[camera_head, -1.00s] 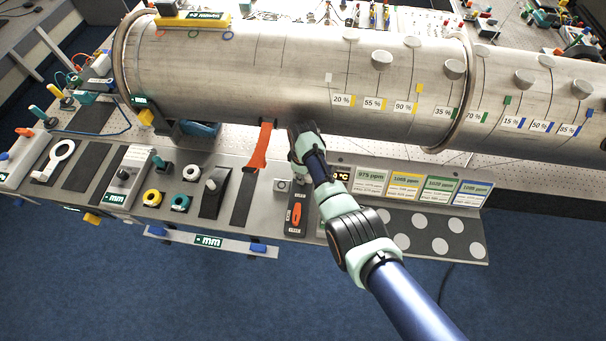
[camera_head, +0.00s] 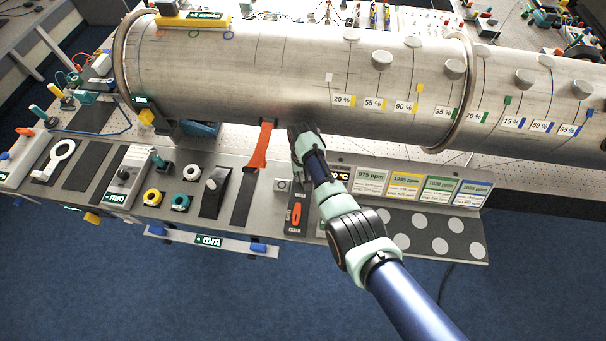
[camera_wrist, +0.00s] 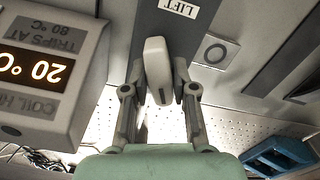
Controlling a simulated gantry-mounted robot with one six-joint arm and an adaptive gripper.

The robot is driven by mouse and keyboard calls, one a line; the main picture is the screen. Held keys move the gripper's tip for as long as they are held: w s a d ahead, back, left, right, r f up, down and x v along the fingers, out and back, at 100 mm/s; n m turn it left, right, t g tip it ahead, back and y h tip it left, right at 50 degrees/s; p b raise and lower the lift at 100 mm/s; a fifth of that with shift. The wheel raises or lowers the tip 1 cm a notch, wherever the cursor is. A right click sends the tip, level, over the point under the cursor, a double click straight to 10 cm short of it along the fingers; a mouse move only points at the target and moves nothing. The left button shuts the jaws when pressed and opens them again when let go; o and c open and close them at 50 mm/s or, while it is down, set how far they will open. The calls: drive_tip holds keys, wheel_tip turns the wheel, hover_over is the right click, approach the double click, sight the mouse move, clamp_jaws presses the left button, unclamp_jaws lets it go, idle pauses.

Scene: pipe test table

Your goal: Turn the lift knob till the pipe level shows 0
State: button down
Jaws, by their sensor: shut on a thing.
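The lift knob (camera_wrist: 157,65) is a pale bar-shaped knob on a dark panel strip marked LIFT in the wrist view. My gripper (camera_wrist: 160,75) has one finger on each side of it and is shut on it. In the head view my wrist and arm hide the knob, and the gripper (camera_head: 300,130) is just in front of the pipe (camera_head: 260,75).
A display box (camera_wrist: 45,70) reading 20 °C stands close to the left of my gripper in the wrist view. A round button plate (camera_wrist: 215,52) is to the right. An orange strap (camera_head: 262,147) hangs left of my gripper. The panel carries several other knobs and cards.

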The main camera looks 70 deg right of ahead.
sight(303, 175)
drive_tip(key=m, duration=0.5)
drive_tip(key=shift+m, duration=0.3)
drive_tip(key=m, duration=0.4)
drive_tip(key=shift+m, duration=0.7)
drive_tip(key=c, duration=0.9)
unclamp_jaws()
drive_tip(key=shift+r, duration=0.1)
wheel_tip(303, 175, up, 12)
drive_tip(key=shift+f, duration=0.1)
